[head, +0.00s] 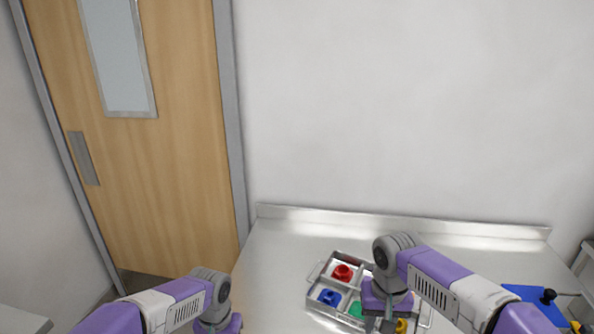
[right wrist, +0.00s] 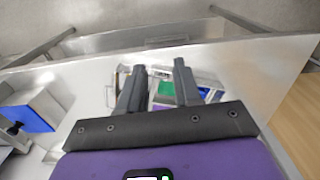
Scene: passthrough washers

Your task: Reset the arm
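My right gripper (head: 384,318) is over the right part of a metal compartment tray (head: 345,284) on the steel table and hides some of it. In the right wrist view its two fingers (right wrist: 160,72) are spread apart, with nothing visible between them, and the tray lies beyond them. My left arm comes in at the bottom left. Only part of the left gripper body (head: 230,325) shows at the bottom edge, and its fingers are out of the picture.
The tray holds a red piece (head: 343,272), a blue piece (head: 329,297), a green piece (head: 356,310) and a yellow piece (head: 401,326). A blue block with a black knob (head: 548,296) stands at the right. The table's back left (head: 285,250) is clear. A wooden door (head: 160,160) is at left.

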